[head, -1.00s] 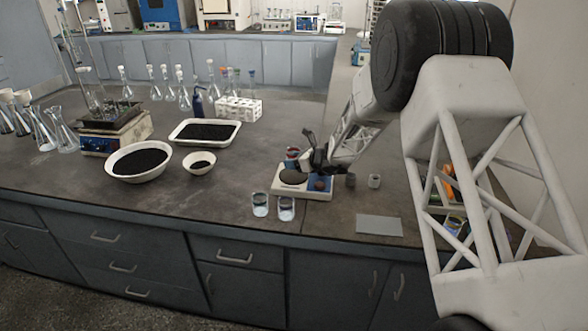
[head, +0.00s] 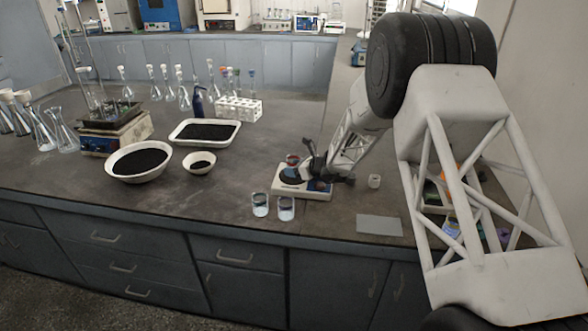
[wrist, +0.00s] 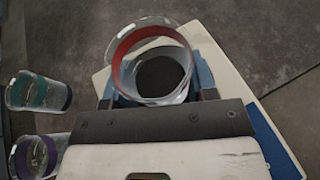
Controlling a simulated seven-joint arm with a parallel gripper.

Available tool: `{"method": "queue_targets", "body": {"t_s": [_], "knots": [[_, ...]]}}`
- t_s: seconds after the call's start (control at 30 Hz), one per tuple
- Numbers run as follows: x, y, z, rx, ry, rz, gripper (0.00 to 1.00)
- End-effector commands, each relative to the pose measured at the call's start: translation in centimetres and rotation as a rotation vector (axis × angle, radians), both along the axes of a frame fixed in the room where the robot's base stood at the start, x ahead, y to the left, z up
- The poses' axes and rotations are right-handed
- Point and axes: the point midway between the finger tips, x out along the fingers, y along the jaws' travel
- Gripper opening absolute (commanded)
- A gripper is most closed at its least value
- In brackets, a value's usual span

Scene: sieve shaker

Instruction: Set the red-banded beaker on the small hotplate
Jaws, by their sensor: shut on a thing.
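The red-banded beaker (wrist: 152,62) is clear glass with a red band near its rim; it also shows small in the head view (head: 292,160). My gripper (wrist: 153,92) is shut on it, with a blue-grey finger at each side. In the head view my gripper (head: 300,172) is over the left part of the small hotplate (head: 283,193), a white unit with a blue front panel. The dark round plate shows through the beaker in the wrist view. I cannot tell whether the beaker's base touches the plate.
Two clear beakers stand left of the hotplate, one teal-banded (wrist: 40,92) and one purple-banded (wrist: 38,155). Bowls of black grains (head: 138,177) are further left.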

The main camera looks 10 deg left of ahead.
Motion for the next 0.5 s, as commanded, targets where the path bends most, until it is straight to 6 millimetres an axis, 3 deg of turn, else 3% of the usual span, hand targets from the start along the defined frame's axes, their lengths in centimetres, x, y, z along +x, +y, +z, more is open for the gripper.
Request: {"method": "queue_targets", "body": {"t_s": [0.27, 0.3, 0.43, 0.5], "knots": [[-0.01, 0.0, -0.33, -0.001, 0.001, 0.0, 0.27], [-0.01, -0.01, -0.32, -0.001, 0.0, 0.0, 0.57], [-0.02, 0.0, -0.31, -0.001, 0.001, 0.0, 0.77], [-0.02, -0.01, -0.31, -0.001, 0.001, 0.0, 0.78]]}}
